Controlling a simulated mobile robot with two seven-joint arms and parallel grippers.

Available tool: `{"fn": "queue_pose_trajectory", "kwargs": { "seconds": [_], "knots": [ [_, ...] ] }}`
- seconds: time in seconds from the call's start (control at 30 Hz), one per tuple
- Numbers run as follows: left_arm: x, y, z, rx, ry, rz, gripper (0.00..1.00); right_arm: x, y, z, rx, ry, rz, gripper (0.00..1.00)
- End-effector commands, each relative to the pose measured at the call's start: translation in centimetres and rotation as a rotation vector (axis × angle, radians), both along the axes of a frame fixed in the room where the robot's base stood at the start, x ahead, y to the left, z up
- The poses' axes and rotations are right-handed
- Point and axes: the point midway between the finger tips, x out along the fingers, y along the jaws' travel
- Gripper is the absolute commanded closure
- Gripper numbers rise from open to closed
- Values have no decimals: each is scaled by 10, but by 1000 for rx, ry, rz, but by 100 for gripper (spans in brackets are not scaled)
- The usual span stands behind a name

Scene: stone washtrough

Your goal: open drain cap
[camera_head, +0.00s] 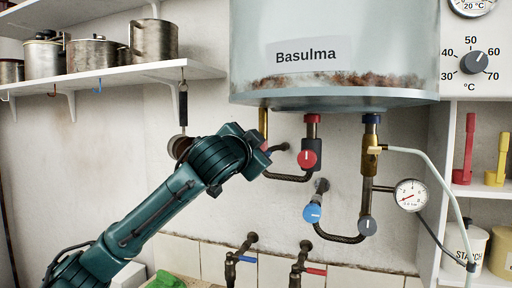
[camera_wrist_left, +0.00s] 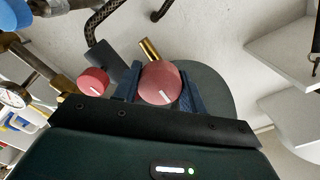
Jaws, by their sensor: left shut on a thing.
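A tank labelled Basulma (camera_head: 335,30) hangs on the wall, with rusty residue along its bottom. A short brass pipe (camera_head: 263,121) comes down from its left underside, and it also shows in the left wrist view (camera_wrist_left: 149,48). A round red cap with a white mark (camera_wrist_left: 159,80), apparently the drain cap, is at this pipe's end. My left gripper (camera_head: 264,152) is just below the pipe. In the left wrist view its blue fingers (camera_wrist_left: 160,92) are shut on the red cap, one on each side. In the head view the gripper mostly hides the cap. My right gripper is not in view.
A red valve knob (camera_head: 307,159) is close right of my gripper, with a blue knob (camera_head: 313,212) and a pressure gauge (camera_head: 410,195) beyond. A hanging ladle (camera_head: 182,140) is behind my arm. A pot shelf (camera_head: 110,75) is above left. Two taps are below.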

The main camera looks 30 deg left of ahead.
Motion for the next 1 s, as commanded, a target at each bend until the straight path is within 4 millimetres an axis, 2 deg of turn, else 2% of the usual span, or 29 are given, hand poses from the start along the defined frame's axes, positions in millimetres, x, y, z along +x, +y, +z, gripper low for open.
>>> {"fn": "queue_pose_trajectory", "kwargs": {
  "seconds": [0.27,0.43,1.0],
  "knots": [
    [0,-1,-1,-47,-11,-2,81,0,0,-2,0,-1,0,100],
    [0,-1,-2,-139,-30,-3,81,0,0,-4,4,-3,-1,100],
    [1,-2,-2,-648,-153,-3,81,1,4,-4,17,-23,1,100]
  ]
}}
